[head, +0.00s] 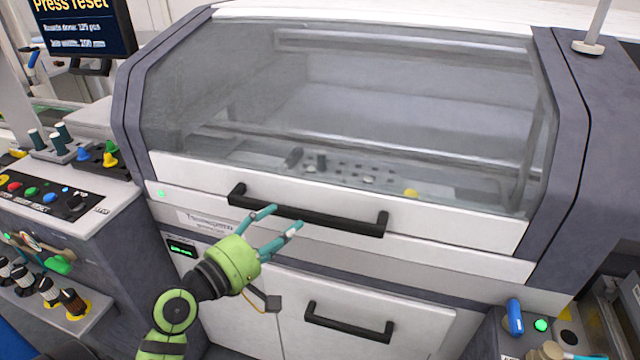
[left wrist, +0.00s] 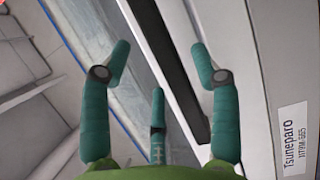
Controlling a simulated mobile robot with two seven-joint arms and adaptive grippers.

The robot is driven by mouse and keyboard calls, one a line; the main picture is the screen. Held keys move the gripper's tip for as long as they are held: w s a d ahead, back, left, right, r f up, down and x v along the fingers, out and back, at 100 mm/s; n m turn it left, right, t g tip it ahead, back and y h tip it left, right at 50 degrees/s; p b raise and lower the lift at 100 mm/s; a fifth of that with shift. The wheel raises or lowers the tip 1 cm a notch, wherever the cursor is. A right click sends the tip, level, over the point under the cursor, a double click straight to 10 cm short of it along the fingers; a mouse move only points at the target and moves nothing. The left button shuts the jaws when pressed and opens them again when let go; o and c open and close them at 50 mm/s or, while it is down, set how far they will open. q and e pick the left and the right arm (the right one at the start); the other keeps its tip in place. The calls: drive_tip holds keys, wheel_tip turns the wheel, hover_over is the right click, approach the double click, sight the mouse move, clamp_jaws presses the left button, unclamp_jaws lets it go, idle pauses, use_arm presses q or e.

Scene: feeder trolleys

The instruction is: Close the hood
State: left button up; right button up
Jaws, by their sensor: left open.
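The hood (head: 400,105) of the machine has a large clear window in a grey and white frame. It sits low over the machine, and I see no clear gap along its lower white edge in the head view. Its long black handle (head: 340,222) runs across that edge. My left gripper (head: 284,219) is open and empty, its teal fingers pointing at the left half of the handle. In the left wrist view the black bar (left wrist: 172,75) passes between the spread fingers (left wrist: 165,75). I cannot tell whether they touch it. My right gripper is not in view.
A lower drawer with its own black handle (head: 348,322) is below the hood. A control panel with coloured buttons (head: 48,197) is on the left, under a screen (head: 85,28). A blue-handled item (head: 515,317) and green light are at lower right.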

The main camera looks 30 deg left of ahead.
sight(297, 214)
use_arm(q)
drive_tip(key=shift+w+r, duration=0.15)
drive_tip(key=shift+r, duration=0.15)
drive_tip(key=w+p, duration=0.1)
drive_tip(key=w, duration=0.1)
drive_tip(key=w+d+p, duration=0.1)
drive_tip(key=w, duration=0.2)
drive_tip(key=shift+w+f, duration=0.15)
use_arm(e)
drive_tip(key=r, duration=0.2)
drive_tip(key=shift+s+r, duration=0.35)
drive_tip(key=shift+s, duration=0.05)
use_arm(q)
clamp_jaws()
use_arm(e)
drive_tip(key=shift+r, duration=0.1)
